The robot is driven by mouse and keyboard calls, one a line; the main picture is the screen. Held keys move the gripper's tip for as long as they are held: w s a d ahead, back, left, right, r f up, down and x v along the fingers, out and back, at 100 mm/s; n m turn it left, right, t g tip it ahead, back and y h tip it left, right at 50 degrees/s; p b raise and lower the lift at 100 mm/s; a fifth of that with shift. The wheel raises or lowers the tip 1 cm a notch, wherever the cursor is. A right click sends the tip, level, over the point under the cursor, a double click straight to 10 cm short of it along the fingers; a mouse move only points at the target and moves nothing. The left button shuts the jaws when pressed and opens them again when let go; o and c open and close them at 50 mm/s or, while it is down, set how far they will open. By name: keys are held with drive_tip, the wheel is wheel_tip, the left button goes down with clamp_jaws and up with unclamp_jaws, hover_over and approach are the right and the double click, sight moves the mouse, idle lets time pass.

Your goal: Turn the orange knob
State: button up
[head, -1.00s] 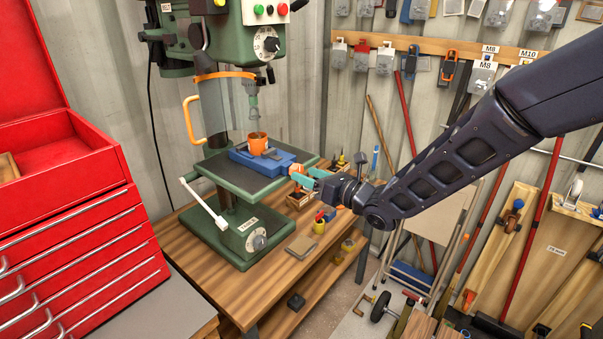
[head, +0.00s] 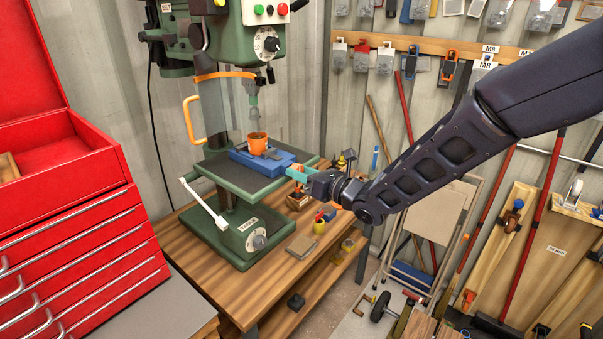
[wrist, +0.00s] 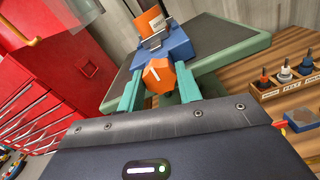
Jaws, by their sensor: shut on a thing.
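The orange knob (wrist: 158,77) has a flat faceted face with a white mark that leans off vertical. It sits at the front of the blue vise (wrist: 178,44) on the drill press table. My gripper (wrist: 158,84) is shut on the knob, with one teal finger on each side. In the head view my gripper (head: 299,174) reaches the vise (head: 245,158) from the right, and its finger and wrist hide much of the knob.
The green drill press table (head: 234,181) surrounds the vise. A wooden tool holder (wrist: 285,86) stands to the right on the bench. A red tool chest (head: 70,230) is at the left.

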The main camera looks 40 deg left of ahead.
drive_tip(key=m, duration=2.9)
drive_tip(key=shift+m, duration=0.6)
drive_tip(key=o, duration=1)
